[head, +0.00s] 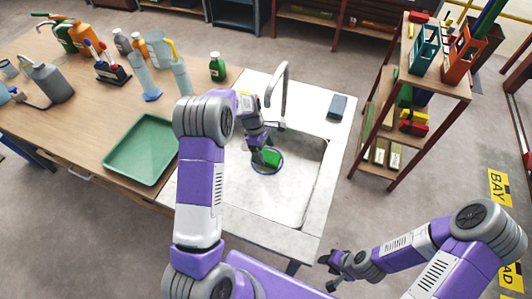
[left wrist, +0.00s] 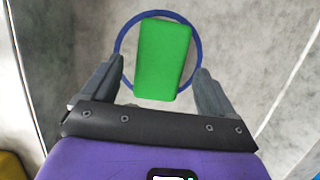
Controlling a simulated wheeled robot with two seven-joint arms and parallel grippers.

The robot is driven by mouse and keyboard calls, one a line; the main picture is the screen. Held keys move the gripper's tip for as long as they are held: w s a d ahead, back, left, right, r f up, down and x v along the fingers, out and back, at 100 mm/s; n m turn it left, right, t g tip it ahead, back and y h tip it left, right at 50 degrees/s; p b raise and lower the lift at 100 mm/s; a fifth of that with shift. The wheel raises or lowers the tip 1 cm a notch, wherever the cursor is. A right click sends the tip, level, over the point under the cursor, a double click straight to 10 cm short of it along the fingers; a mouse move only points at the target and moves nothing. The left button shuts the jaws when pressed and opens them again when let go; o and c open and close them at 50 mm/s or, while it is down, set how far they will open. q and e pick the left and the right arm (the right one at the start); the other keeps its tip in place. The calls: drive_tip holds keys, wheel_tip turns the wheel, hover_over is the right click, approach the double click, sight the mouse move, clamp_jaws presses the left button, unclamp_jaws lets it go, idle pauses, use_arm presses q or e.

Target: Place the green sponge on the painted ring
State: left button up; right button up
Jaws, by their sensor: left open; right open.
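The green sponge (head: 271,157) is inside the sink basin, within the blue painted ring (head: 267,173). In the left wrist view the sponge (left wrist: 163,58) lies across the ring (left wrist: 118,48), mostly inside it, its lower end near the ring's near edge. My left gripper (head: 262,158) is low over the basin at the sponge. In the left wrist view its fingers (left wrist: 160,90) are apart on either side of the sponge, with gaps showing. I cannot tell the exact height of the sponge over the basin floor. My right gripper (head: 332,272) is open and empty, low in front of the sink.
A faucet (head: 278,90) rises behind the basin, close to my left gripper. A dark blue-grey block (head: 338,106) lies on the sink's back right corner. A green tray (head: 140,150) and several bottles stand on the wooden bench at left. A shelf (head: 440,80) stands at right.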

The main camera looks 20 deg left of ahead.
use_arm(q)
drive_tip(key=v, duration=0.5)
drive_tip(key=shift+r+p, duration=0.15)
drive_tip(key=shift+p, duration=0.25)
drive_tip(key=shift+s, duration=0.15)
